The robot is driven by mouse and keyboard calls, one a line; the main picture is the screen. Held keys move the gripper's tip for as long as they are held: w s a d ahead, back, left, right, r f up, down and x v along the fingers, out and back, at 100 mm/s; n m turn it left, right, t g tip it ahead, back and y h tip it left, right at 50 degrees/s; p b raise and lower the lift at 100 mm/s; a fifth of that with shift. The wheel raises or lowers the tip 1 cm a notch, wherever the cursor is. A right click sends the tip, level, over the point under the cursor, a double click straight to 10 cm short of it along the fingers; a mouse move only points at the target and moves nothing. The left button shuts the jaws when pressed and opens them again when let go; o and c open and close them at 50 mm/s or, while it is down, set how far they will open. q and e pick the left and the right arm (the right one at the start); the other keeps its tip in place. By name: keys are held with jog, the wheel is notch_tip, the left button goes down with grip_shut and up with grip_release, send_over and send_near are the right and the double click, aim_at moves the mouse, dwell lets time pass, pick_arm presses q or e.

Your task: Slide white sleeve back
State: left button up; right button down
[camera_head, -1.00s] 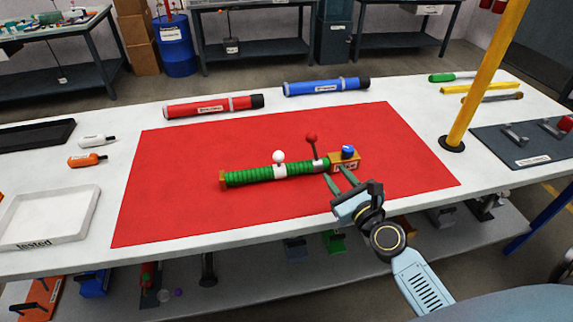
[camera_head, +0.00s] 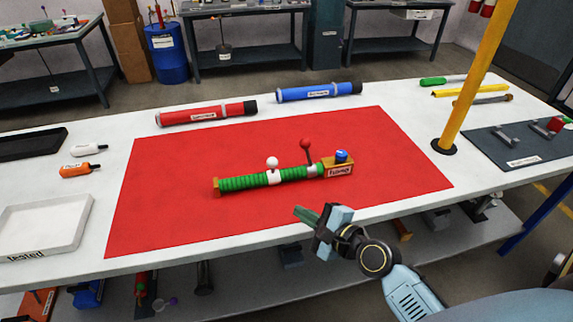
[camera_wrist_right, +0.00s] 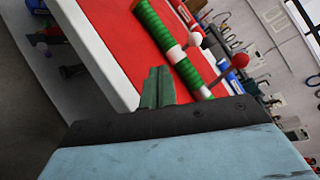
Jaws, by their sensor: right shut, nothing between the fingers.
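A green ribbed tube (camera_head: 243,183) lies on the red mat (camera_head: 180,216), its right end at an orange pump block (camera_head: 339,170) with a blue knob (camera_head: 342,156). A white sleeve (camera_head: 274,177) with a white ball knob (camera_head: 272,162) sits around the tube near its middle. A grey collar with a red-ball lever (camera_head: 306,145) stands near the block. My right gripper (camera_head: 298,212) is shut and empty, in front of the tube and apart from it. The right wrist view shows its closed fingers (camera_wrist_right: 157,87), with the white sleeve (camera_wrist_right: 176,53) beyond them. My left gripper is out of view.
A red tube (camera_head: 205,115) and a blue tube (camera_head: 318,92) lie behind the mat. A yellow post (camera_head: 468,80) stands at the right. A white tray (camera_head: 43,225) and two small bottles are at the left. The front of the mat is clear.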

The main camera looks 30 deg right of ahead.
jog(key=s+a+f+n+g, duration=0.55)
jog(key=s+f+n, duration=0.3)
jog(key=n, duration=0.45)
jog(key=s+d+f+n+g+h, duration=0.1)
jog(key=s+d+f+n+g, duration=0.15)
jog(key=f, duration=0.65)
jog(key=s+d+f+n+g+h, duration=0.1)
jog(key=s+f, duration=0.2)
jog(key=f, duration=0.6)
jog(key=s+d+f+n+g+h, duration=0.1)
jog(key=s+f+n, duration=0.3)
jog(key=s+f, duration=0.4)
jog(key=s+d+f+n+g+h, duration=0.1)
jog(key=s+d+f+n+g, duration=0.2)
jog(key=s+f, duration=0.6)
jog(key=s, duration=0.6)
jog(key=shift+s+d+f+n+g+h, duration=0.15)
jog(key=shift+s+d+n+g+h, duration=0.15)
jog(key=shift+n+g+h, duration=0.1)
